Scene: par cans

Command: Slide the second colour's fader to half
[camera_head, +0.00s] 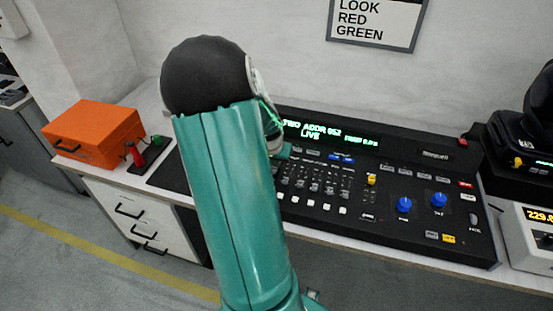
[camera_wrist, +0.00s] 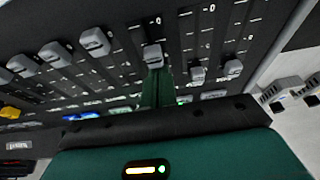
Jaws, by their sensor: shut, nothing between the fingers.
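The lighting console (camera_head: 385,215) lies on the bench, with its faders partly hidden behind my arm in the head view. In the wrist view, several grey fader caps (camera_wrist: 95,42) stand in slots with printed scales. My gripper (camera_wrist: 157,85) is shut, with nothing held. Its green fingertips are right at one grey fader cap (camera_wrist: 152,55); I cannot tell whether they touch. Caps to the left sit at a different height from the two on the right (camera_wrist: 197,75). The fader labels are not readable. A wall sign (camera_head: 375,20) reads LOOK, RED, GREEN.
The console display (camera_head: 325,132) glows green and includes the word LIVE. Blue knobs (camera_head: 404,204) stand right of the faders. An orange case (camera_head: 95,132) and a small box with red and green levers (camera_head: 140,155) lie left. Dark equipment (camera_head: 525,130) crowds the right.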

